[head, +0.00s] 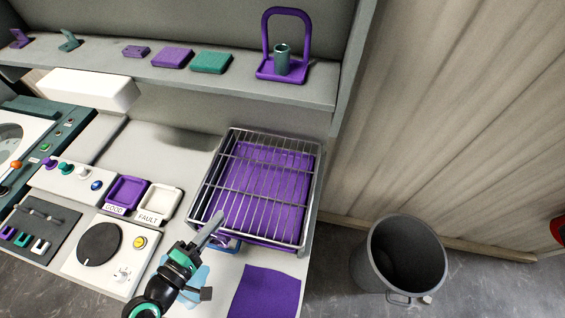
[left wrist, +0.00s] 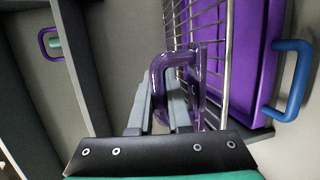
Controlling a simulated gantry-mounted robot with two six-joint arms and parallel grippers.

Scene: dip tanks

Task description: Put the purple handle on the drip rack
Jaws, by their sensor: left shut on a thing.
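The purple handle (left wrist: 159,72), a glossy bent bar on a flat plate, is between the fingers of my left gripper (left wrist: 160,110) in the left wrist view. The gripper is shut on it. The handle's plate lies close beside the wires of the drip rack (left wrist: 220,45); I cannot tell whether they touch. In the head view the drip rack (head: 213,188) is a wire rack above a purple tray (head: 311,165). My left gripper (head: 212,232) is at its front left corner there, and the handle is mostly hidden. My right gripper is not in view.
A blue tray handle (left wrist: 291,80) sticks out beside the rack. A purple mat (head: 265,292) lies in front. GOOD and FAULT trays (head: 159,203) stand left of the rack. The shelf (head: 220,88) behind holds a purple stand (head: 285,42). A grey bin (head: 400,255) stands at right.

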